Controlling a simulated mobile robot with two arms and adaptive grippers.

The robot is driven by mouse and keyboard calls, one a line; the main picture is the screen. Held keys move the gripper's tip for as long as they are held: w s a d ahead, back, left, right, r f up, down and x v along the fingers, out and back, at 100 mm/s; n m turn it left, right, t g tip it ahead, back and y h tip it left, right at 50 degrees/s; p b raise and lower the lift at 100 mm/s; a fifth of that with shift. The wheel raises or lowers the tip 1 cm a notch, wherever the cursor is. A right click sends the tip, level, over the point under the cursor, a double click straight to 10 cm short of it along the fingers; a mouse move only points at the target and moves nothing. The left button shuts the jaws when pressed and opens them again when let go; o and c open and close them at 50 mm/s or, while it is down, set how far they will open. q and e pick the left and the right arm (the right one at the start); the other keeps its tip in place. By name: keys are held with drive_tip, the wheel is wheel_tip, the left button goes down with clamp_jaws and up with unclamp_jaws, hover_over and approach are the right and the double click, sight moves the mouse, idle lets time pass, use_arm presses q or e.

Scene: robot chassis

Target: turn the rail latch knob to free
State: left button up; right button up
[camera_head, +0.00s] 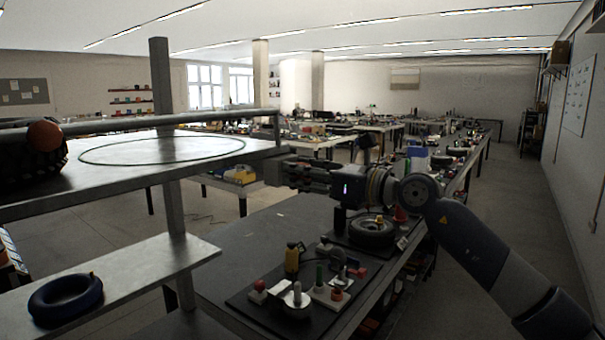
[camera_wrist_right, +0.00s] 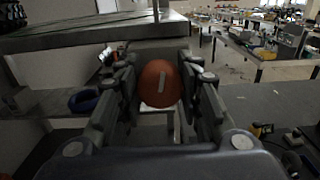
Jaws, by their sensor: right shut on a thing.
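An orange-brown rounded latch knob (camera_wrist_right: 159,84) with a pale, nearly upright line on its face sits between the fingers of my right gripper in the right wrist view. The right gripper (camera_head: 285,173) is shut on it, with a finger at each side. In the head view the gripper is at the right end of the grey bench top, and the held knob is hidden there. My left gripper is not in view.
A grey post (camera_head: 161,80) rises through the bench. A dark blue ring (camera_head: 65,300) lies on the lower shelf (camera_head: 150,262). Below my right arm, a dark table (camera_head: 235,262) carries a board with several small fixtures and a black wheel (camera_head: 372,232).

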drive_tip(key=m, duration=0.4)
drive_tip(key=shift+r+m+p, duration=0.1)
drive_tip(key=shift+m+p, duration=0.2)
drive_tip(key=shift+p, duration=0.1)
drive_tip(key=m+p, duration=0.1)
drive_tip(key=m, duration=0.2)
drive_tip(key=shift+r+m+p, duration=0.1)
drive_tip(key=shift+m+p, duration=0.2)
drive_tip(key=shift+m, duration=0.1)
drive_tip(key=shift+m+p, duration=0.65)
drive_tip(key=shift+m, duration=0.25)
drive_tip(key=m+p, duration=0.3)
drive_tip(key=shift+r, duration=0.1)
drive_tip(key=m+p, duration=0.2)
drive_tip(key=p, duration=0.1)
drive_tip(key=shift+f+m, duration=0.2)
drive_tip(key=shift+m, duration=0.1)
